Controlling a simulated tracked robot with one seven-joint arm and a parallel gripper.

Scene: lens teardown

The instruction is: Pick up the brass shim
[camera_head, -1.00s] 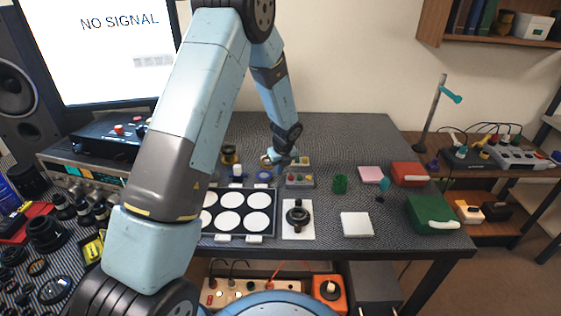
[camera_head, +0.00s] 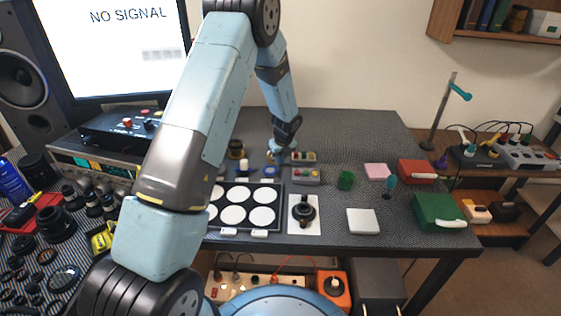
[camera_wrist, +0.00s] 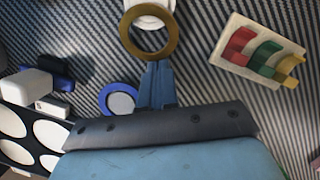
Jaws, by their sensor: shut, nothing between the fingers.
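The brass shim (camera_wrist: 136,47) is a flat gold ring in the upper middle of the wrist view. It lies just beyond my fingertips, with part of a white object (camera_wrist: 158,12) showing behind it and through its hole. My gripper (camera_wrist: 155,64) is shut and empty, its blue fingers pointing at the ring's near edge. Whether the tips touch the ring I cannot tell. In the head view my gripper (camera_head: 276,157) is small, near the middle of the bench, and the ring is hard to make out beside it.
A small tray with red, green and yellow blocks (camera_wrist: 257,50) lies right of the ring. A blue ring with a pale disc (camera_wrist: 120,99) lies left of my fingers.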

